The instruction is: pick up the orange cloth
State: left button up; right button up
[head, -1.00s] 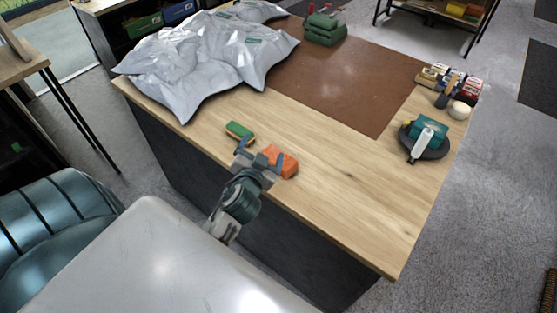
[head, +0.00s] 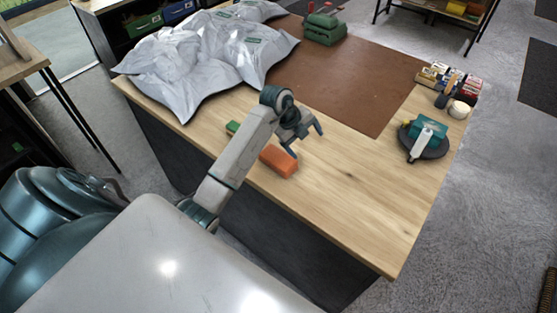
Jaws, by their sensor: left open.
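The orange cloth (head: 279,161) is a folded block lying on the wooden table near its front edge. My left gripper (head: 308,143) is open and empty above the table, just up and to the right of the cloth, with its fingers pointing down and right. My left arm passes just left of the cloth and hides part of the table there. My right gripper is not in view.
A green sponge (head: 232,128) lies left of my arm, partly hidden by it. Silvery bags (head: 205,55) cover the table's back left. A brown mat (head: 335,90) lies behind. A dark round tray (head: 430,152) holds items at right. The front right wood is clear.

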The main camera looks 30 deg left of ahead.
pick_arm(q)
jog(key=s+a+n+g+y, duration=0.2)
jog(key=a+n+g+y, duration=0.1)
jog(key=a, duration=0.4)
jog(key=b, duration=0.5)
send_over(278, 157)
jog(key=f, duration=0.3)
jog(key=shift+w+f+g+y, duration=0.2)
jog(key=shift+f+g+y, duration=0.05)
jog(key=shift+g+y, duration=0.15)
jog(key=shift+f+b, duration=0.4)
jog(key=shift+f, duration=0.25)
jog(key=shift+s+f+b, duration=0.1)
jog(key=shift+f+b, duration=0.4)
jog(key=shift+f, duration=0.05)
notch_tip(278, 157, down, 2)
jog(key=shift+s+d+f+b, duration=0.1)
jog(key=shift+s+b, duration=0.05)
jog(key=shift+b, duration=0.8)
jog(key=shift+f, duration=0.85)
jog(key=shift+c, duration=0.5)
